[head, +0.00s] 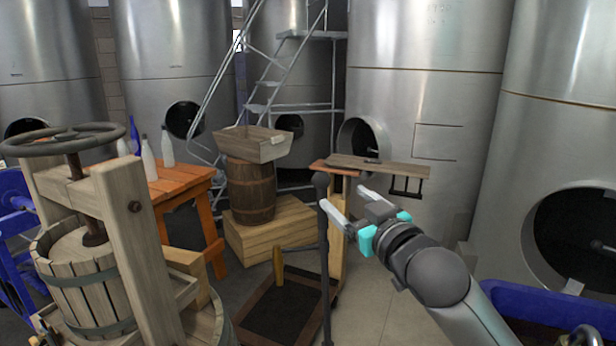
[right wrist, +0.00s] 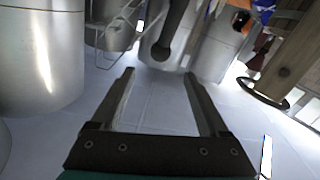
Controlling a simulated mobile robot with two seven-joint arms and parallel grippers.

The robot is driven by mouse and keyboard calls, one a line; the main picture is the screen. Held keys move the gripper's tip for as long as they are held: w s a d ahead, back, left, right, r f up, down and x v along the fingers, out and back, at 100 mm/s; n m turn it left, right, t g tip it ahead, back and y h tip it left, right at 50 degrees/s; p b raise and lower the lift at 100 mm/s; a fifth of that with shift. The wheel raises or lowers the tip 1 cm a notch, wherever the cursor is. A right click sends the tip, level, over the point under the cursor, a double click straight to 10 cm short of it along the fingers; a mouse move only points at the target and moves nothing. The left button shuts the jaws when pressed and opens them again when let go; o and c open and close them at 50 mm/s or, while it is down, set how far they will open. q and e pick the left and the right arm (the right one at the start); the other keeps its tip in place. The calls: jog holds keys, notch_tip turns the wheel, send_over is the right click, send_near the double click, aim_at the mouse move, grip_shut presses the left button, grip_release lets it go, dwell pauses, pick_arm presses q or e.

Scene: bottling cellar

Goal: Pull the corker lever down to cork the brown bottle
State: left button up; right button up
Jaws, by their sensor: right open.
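The dark corker lever (head: 323,230) stands upright, its rounded knob at the top, beside a pale wooden post (head: 337,262) and above a dark wood-edged base (head: 285,305). My right gripper (head: 343,197) is open and empty, with its fingertips close to the right of the lever's upper part in the head view. In the right wrist view, the open fingers (right wrist: 158,75) point toward the lever's knob (right wrist: 160,52), which appears just beyond the tips and not between them. I cannot tell whether they touch. I cannot make out the brown bottle in either view. My left gripper is not in view.
A wooden press with a handwheel (head: 65,138) fills the left. An orange table (head: 178,182) carries pale bottles and a blue one. A barrel (head: 250,190) stands on a wooden platform, near a metal ladder. A blue bin (head: 540,305) is at lower right. Steel tanks line the back.

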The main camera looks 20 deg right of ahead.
aim_at(325, 182)
jog(key=w+p, duration=0.1)
jog(key=w, duration=0.7)
jog(key=shift+w+d+p, duration=0.1)
jog(key=shift+p, duration=0.3)
jog(key=w, duration=0.4)
jog(key=shift+p, duration=0.4)
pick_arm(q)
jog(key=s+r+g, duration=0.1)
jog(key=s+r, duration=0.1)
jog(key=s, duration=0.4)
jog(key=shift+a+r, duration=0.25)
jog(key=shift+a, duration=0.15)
pick_arm(e)
jog(key=shift+w+d+f, duration=0.1)
jog(key=shift+w, duration=1.05)
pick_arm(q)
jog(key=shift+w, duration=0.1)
pick_arm(e)
grip_shut()
